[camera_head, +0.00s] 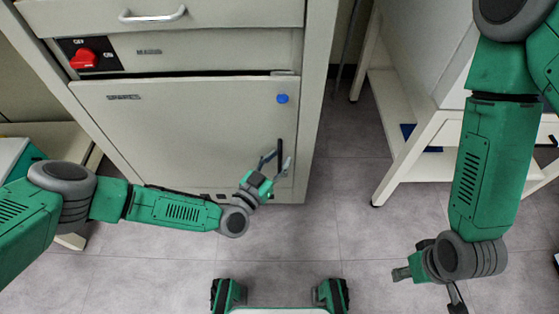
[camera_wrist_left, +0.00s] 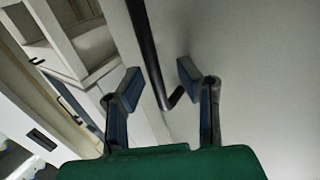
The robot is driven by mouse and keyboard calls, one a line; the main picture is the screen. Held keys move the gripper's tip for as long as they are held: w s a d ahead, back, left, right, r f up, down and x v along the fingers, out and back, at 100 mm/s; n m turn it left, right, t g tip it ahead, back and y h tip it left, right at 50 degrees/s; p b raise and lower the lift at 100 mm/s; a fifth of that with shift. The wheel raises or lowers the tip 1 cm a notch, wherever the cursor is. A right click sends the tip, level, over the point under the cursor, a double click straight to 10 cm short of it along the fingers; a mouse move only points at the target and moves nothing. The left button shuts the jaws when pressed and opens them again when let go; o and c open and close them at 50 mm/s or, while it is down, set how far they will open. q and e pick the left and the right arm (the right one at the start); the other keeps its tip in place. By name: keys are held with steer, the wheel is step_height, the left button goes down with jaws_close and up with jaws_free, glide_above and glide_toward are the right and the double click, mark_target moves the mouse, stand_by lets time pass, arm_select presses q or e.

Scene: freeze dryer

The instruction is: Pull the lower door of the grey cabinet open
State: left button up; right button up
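The grey cabinet (camera_head: 322,60) has a lower door (camera_head: 180,135) with a blue round lock at its upper right. The door looks shut or nearly so; a thin dark gap runs along its top edge. A black bar handle (camera_head: 280,155) stands upright near the door's right edge. My left gripper (camera_head: 273,163) is open at the handle's lower part. In the left wrist view the handle (camera_wrist_left: 147,45) passes between the two spread fingers (camera_wrist_left: 157,82), with space on both sides.
Above the door are a panel with a red switch (camera_head: 83,59) and a drawer with a metal handle (camera_head: 152,16). A white bench frame (camera_head: 400,160) stands to the right. Grey tiled floor (camera_head: 320,230) is clear before the cabinet.

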arm_select(q)
steer(key=shift+w+d, duration=0.1)
steer(key=shift+d, duration=0.15)
jaws_close()
